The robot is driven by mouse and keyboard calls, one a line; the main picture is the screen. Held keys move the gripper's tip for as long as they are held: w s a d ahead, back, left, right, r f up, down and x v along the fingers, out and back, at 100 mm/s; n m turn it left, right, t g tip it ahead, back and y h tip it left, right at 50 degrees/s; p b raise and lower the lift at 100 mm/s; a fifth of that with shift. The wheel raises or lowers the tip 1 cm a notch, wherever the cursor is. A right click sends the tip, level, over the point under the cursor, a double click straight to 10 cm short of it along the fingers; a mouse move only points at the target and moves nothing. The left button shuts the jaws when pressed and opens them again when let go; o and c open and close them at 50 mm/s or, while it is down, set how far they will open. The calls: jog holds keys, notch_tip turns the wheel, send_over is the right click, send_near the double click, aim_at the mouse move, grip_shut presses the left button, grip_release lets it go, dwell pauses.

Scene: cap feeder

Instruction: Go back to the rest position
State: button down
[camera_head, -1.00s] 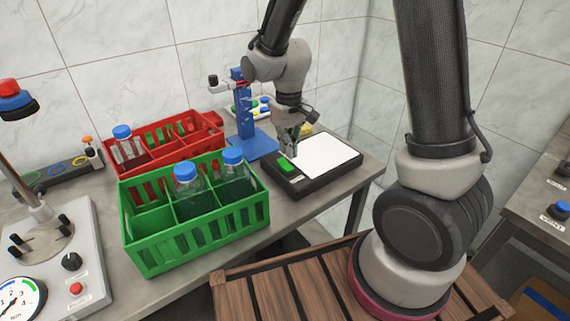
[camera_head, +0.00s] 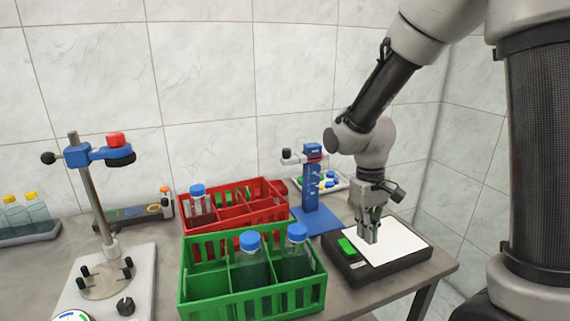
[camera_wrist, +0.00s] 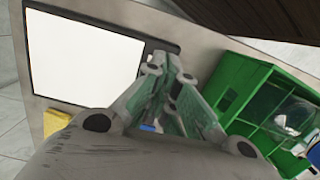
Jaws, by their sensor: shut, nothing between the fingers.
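My gripper (camera_head: 369,232) hangs pointing down over the black scale-like device with a white plate (camera_head: 400,243) at the right end of the bench. Its fingers are together with nothing between them. In the wrist view the closed fingers (camera_wrist: 178,84) show between the white plate (camera_wrist: 85,55) and the green crate (camera_wrist: 232,100). A small green block or display (camera_head: 347,246) sits on the left of the device, beside the fingers. I cannot tell whether the fingertips touch the device.
A green crate (camera_head: 222,300) holds blue-capped bottles (camera_head: 250,262). Behind it a red crate (camera_head: 245,208) holds a blue-capped bottle. A blue stand (camera_head: 311,187) rises left of my gripper. A capping stand (camera_head: 92,190) is at the left. Open air lies above the device.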

jog(key=s+d+r+m+t, duration=0.2)
jog(key=s+d+r, duration=0.4)
jog(key=r, duration=0.3)
jog(key=s+d+r+m+t, duration=0.1)
jog(key=s+d+r+t, duration=0.2)
jog(key=s+d+r, duration=0.4)
jog(key=shift+s+r+m+t+y, duration=0.3)
jog(key=shift+s+r+m+t, duration=0.1)
jog(key=shift+s+r, duration=0.5)
jog(key=shift+w, duration=0.1)
